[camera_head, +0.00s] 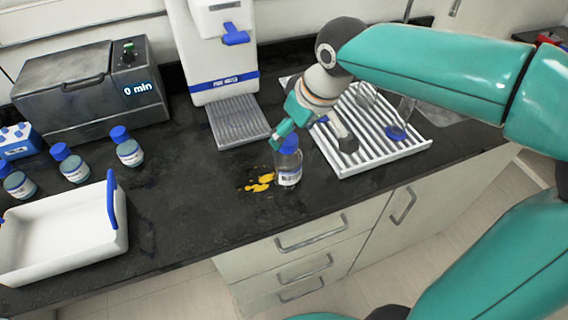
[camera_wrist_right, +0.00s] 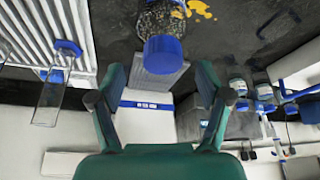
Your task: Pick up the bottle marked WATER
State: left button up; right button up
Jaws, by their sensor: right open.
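A clear bottle (camera_head: 289,170) with a blue cap and a white label stands upright near the counter's front edge. The label is too small to read, so I cannot confirm it says WATER. My right gripper (camera_head: 308,140) is open and empty, just above and to the right of the bottle's cap. In the right wrist view the bottle's blue cap (camera_wrist_right: 163,54) lies just beyond my open right fingertips (camera_wrist_right: 162,76), roughly centred between them. My left gripper is not in view.
A ribbed white drying rack (camera_head: 385,158) with glassware is right of the bottle. A water dispenser (camera_head: 225,88) stands behind. Yellow spill (camera_head: 260,183) lies left of the bottle. Several blue-capped bottles (camera_head: 128,150), a white tray (camera_head: 60,250) and a grey heating unit (camera_head: 85,95) are left.

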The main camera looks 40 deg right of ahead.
aim_at(288, 139)
jog(key=x, duration=0.4)
jog(key=shift+a+f, duration=0.15)
jog(key=shift+a, duration=0.05)
jog(key=shift+c, duration=0.3)
grip_shut()
